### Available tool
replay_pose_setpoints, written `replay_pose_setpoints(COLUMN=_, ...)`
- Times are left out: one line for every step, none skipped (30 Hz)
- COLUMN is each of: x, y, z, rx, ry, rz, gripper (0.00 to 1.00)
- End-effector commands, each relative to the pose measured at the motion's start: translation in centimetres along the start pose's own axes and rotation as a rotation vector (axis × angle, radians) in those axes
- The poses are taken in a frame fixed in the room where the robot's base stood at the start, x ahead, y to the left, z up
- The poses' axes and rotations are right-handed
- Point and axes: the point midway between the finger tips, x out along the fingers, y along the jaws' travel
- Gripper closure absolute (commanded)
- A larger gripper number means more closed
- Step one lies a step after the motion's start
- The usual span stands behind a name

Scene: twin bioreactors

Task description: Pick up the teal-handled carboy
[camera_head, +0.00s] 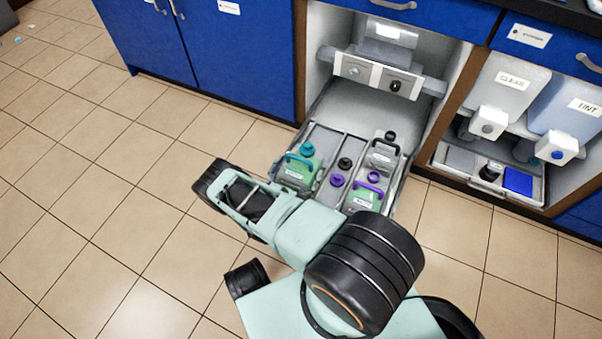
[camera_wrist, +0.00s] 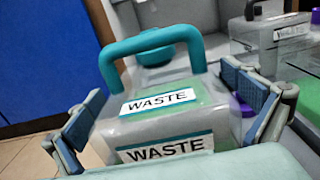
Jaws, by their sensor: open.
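The teal-handled carboy (camera_head: 298,170) stands at the left end of the grey pull-out tray (camera_head: 325,133), with a teal cap and green contents. In the wrist view the carboy (camera_wrist: 170,110) fills the middle, its teal handle arching over the top and WASTE labels facing me. My gripper (camera_wrist: 165,115) is open, with one blue-padded finger at the left of the carboy and one at its right. I cannot tell whether either pad touches it. In the head view my arm's end lies left of and in front of the tray.
A purple-handled carboy (camera_head: 366,190) stands to the right in the same tray, with a black-handled one (camera_head: 384,155) behind it. Black and purple caps (camera_head: 337,180) sit between them. Blue cabinet doors (camera_head: 200,45) stand behind to the left.

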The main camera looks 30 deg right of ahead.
Motion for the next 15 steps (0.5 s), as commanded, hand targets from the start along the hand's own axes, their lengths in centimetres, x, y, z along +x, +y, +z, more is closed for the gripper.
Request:
replay_pose_setpoints(x=0.51, y=0.02, z=-0.09, rx=0.001, ry=-0.001, rz=-0.001, gripper=0.00)
replay_pose_setpoints(x=0.68, y=0.05, z=-0.05, rx=0.001, ry=-0.001, rz=0.000, gripper=0.00)
replay_pose_setpoints(x=0.84, y=0.06, z=-0.02, rx=0.001, ry=-0.001, rz=0.000, gripper=0.00)
replay_pose_setpoints(x=0.90, y=0.06, z=0.01, rx=0.001, ry=-0.001, rz=0.001, gripper=0.00)
replay_pose_setpoints(x=0.92, y=0.07, z=0.03, rx=0.001, ry=-0.001, rz=0.001, gripper=0.00)
replay_pose_setpoints(x=0.92, y=0.07, z=0.05, rx=0.001, ry=-0.001, rz=0.001, gripper=0.00)
replay_pose_setpoints(x=0.91, y=0.08, z=0.06, rx=0.001, ry=-0.001, rz=0.001, gripper=0.00)
replay_pose_setpoints(x=0.90, y=0.08, z=0.06, rx=0.001, ry=0.000, rz=0.001, gripper=0.00)
replay_pose_setpoints(x=0.90, y=0.08, z=0.06, rx=0.001, ry=0.000, rz=0.001, gripper=0.00)
replay_pose_setpoints(x=0.89, y=0.08, z=0.06, rx=0.001, ry=-0.001, rz=0.001, gripper=0.01)
replay_pose_setpoints(x=0.89, y=0.08, z=0.05, rx=0.001, ry=0.000, rz=0.001, gripper=0.04)
replay_pose_setpoints(x=0.88, y=0.08, z=0.05, rx=0.001, ry=0.000, rz=0.001, gripper=0.09)
replay_pose_setpoints(x=0.88, y=0.08, z=0.05, rx=0.001, ry=0.000, rz=0.001, gripper=0.12)
replay_pose_setpoints(x=0.88, y=0.08, z=0.05, rx=0.001, ry=0.000, rz=0.001, gripper=0.15)
replay_pose_setpoints(x=0.88, y=0.08, z=0.05, rx=0.001, ry=0.000, rz=0.001, gripper=0.20)
